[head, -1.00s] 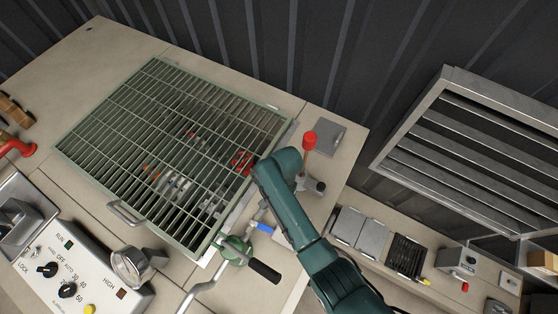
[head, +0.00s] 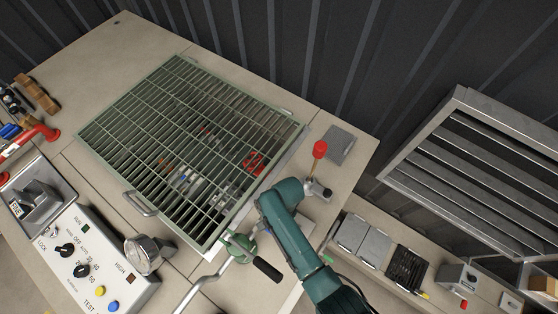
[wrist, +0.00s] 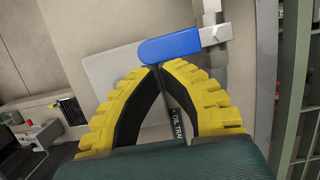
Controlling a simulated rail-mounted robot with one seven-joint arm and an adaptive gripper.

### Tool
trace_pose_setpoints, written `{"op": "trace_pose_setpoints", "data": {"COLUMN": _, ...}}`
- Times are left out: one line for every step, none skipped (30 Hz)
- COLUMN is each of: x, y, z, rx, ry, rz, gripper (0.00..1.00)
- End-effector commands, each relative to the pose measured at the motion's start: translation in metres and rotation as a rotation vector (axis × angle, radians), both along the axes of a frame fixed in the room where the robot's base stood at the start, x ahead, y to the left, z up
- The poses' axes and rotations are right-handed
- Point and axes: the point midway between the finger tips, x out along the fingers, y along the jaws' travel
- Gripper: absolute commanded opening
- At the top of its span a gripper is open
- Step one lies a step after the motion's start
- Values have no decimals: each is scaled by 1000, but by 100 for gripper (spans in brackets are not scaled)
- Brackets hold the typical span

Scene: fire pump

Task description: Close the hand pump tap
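The tap has a blue lever (wrist: 172,46) on a grey metal stem (wrist: 213,28), at the top middle of the wrist view. The lever lies roughly level across the picture. My gripper (wrist: 158,67) has two yellow ribbed fingers whose tips meet just below the lever's lower edge. The fingers look shut with nothing between them; I cannot tell whether they touch the lever. In the head view the green hand pump (head: 240,246) with its black handle (head: 267,269) stands at the grating's front corner. My arm hides the gripper and blue lever there.
A green grating (head: 190,145) covers the bench opening left of my arm. A red-knobbed lever (head: 320,149) stands close behind my arm. A pressure gauge (head: 145,254) and a control box (head: 90,262) are at the lower left. A louvred metal frame (head: 475,165) is at right.

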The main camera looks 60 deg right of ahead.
Motion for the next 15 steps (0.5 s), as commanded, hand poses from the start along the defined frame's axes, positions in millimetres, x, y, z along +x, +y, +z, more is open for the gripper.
{"op": "trace_pose_setpoints", "data": {"x": -2, "y": 3, "z": 7, "rx": 2, "ry": 2, "rz": -25, "gripper": 0}}
{"op": "trace_pose_setpoints", "data": {"x": -2, "y": 3, "z": 6, "rx": 1, "ry": 2, "rz": -40, "gripper": 0}}
{"op": "trace_pose_setpoints", "data": {"x": -2, "y": 4, "z": 4, "rx": 2, "ry": 2, "rz": -54, "gripper": 0}}
{"op": "trace_pose_setpoints", "data": {"x": -2, "y": 5, "z": 3, "rx": 2, "ry": 1, "rz": -62, "gripper": 0}}
{"op": "trace_pose_setpoints", "data": {"x": -2, "y": 5, "z": 2, "rx": 1, "ry": 0, "rz": -65, "gripper": 0}}
{"op": "trace_pose_setpoints", "data": {"x": -1, "y": 5, "z": 1, "rx": 1, "ry": -1, "rz": -67, "gripper": 0}}
{"op": "trace_pose_setpoints", "data": {"x": -1, "y": 5, "z": 0, "rx": 1, "ry": -1, "rz": -67, "gripper": 0}}
{"op": "trace_pose_setpoints", "data": {"x": -1, "y": 5, "z": 0, "rx": 1, "ry": -1, "rz": -67, "gripper": 0}}
{"op": "trace_pose_setpoints", "data": {"x": -1, "y": 5, "z": 0, "rx": 1, "ry": -1, "rz": -67, "gripper": 0}}
{"op": "trace_pose_setpoints", "data": {"x": -1, "y": 5, "z": 0, "rx": 1, "ry": -1, "rz": -67, "gripper": 0}}
{"op": "trace_pose_setpoints", "data": {"x": -1, "y": 5, "z": 0, "rx": 1, "ry": -1, "rz": -67, "gripper": 0}}
{"op": "trace_pose_setpoints", "data": {"x": -1, "y": 5, "z": 0, "rx": 1, "ry": -1, "rz": -66, "gripper": 0}}
{"op": "trace_pose_setpoints", "data": {"x": -1, "y": 5, "z": 0, "rx": 1, "ry": -1, "rz": -66, "gripper": 0}}
{"op": "trace_pose_setpoints", "data": {"x": -1, "y": 4, "z": 0, "rx": 1, "ry": -1, "rz": -66, "gripper": 0}}
{"op": "trace_pose_setpoints", "data": {"x": -1, "y": 3, "z": 0, "rx": 1, "ry": -1, "rz": -67, "gripper": 0}}
